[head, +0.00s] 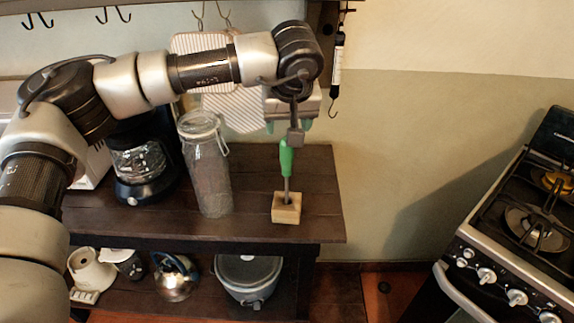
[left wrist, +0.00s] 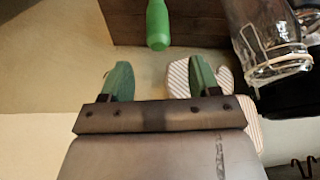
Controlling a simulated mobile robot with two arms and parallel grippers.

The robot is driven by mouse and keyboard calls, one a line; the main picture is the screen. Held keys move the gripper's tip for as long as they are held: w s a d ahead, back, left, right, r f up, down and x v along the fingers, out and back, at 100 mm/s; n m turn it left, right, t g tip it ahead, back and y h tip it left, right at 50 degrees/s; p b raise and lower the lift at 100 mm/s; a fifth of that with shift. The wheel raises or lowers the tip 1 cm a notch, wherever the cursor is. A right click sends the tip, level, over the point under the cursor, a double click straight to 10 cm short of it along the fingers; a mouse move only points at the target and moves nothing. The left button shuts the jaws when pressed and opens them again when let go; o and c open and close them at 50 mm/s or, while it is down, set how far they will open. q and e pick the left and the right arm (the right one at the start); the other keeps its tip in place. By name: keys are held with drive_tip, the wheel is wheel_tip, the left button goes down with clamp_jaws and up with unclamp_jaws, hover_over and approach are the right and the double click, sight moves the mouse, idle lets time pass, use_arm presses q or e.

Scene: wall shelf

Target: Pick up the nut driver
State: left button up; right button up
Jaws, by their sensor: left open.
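The nut driver (head: 286,158) has a green handle and a thin shaft. It stands upright with its shaft in a small wooden block (head: 286,213) on the dark wooden table. Its handle shows in the left wrist view (left wrist: 157,24), just beyond the fingertips and roughly centred between them. My left gripper (head: 288,127) points down above the handle, open and empty. Its green-padded fingers (left wrist: 158,66) are spread apart in the left wrist view, with a clear gap between them. A grey part of my wrist partly hides the handle's top in the head view. My right gripper is not seen.
A glass jar (head: 206,170) and a black coffee maker (head: 140,160) stand left of the block on the table (head: 250,230). Striped oven mitts (head: 235,108) hang on the wall behind. A stove (head: 515,235) is at the right. The table right of the block is clear.

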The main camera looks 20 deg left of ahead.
sight(286, 153)
use_arm(q)
drive_tip(key=x, duration=0.3)
drive_tip(key=shift+w+f, duration=0.1)
drive_tip(key=shift+w, duration=0.05)
drive_tip(key=shift+p+x, duration=1.1)
drive_tip(key=shift+x, duration=1.6)
drive_tip(key=shift+d, duration=0.1)
clamp_jaws()
